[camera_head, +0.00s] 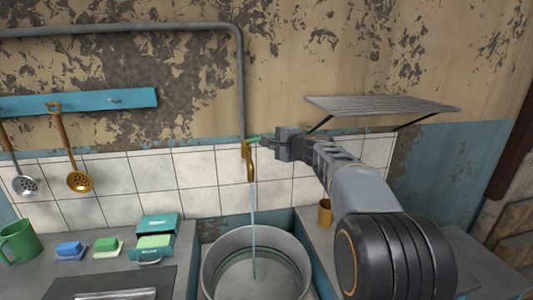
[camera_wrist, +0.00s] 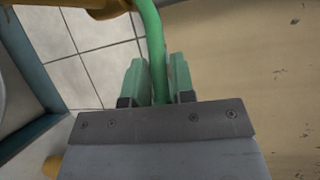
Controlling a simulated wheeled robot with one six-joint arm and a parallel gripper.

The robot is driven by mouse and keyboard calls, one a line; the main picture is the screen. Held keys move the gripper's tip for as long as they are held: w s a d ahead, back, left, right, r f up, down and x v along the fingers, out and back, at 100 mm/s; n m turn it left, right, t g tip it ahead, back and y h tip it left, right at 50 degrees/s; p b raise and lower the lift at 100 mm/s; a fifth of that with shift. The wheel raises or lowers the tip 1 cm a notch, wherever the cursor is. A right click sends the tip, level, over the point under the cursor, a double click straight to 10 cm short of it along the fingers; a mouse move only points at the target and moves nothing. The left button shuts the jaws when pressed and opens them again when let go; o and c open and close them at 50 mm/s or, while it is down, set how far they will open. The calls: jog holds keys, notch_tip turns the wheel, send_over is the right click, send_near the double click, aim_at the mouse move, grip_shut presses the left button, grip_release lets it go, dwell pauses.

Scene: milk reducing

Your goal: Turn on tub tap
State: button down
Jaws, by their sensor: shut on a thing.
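The brass tub tap (camera_head: 249,162) hangs from the grey wall pipe above a round metal tub (camera_head: 213,270). A thin stream of water (camera_head: 254,225) runs from its spout down into the tub. My gripper (camera_head: 265,141) is at the tap's green handle (camera_head: 254,140). In the wrist view the green handle (camera_wrist: 152,40) passes between the two green finger pads of my gripper (camera_wrist: 158,82), and they are shut on it. Part of the brass tap body (camera_wrist: 105,10) shows at the top edge of that view.
A wire shelf (camera_head: 385,105) juts from the wall to the right, above my arm. A brass cup (camera_head: 325,212) stands on the right counter. Soaps (camera_head: 107,244), a teal box (camera_head: 158,224) and a green mug (camera_head: 19,241) stand at left. Ladles (camera_head: 78,180) hang from a blue rack (camera_head: 115,100).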

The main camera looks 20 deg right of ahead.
jog(key=shift+s+a+m+t+h+b, duration=0.2)
jog(key=shift+s+a+m+h, duration=0.3)
jog(key=shift+m+h, duration=0.6)
jog(key=shift+s+a+m+t+h+b, duration=0.1)
jog(key=shift+s+a+m+t+h, duration=0.4)
jog(key=shift+h, duration=0.95)
jog(key=shift+s+a+m+h+b, duration=0.15)
jog(key=shift+s+m+h, duration=0.45)
jog(key=shift+m+h, duration=0.6)
jog(key=c, duration=1.1)
grip_release()
jog(key=shift+a, duration=0.1)
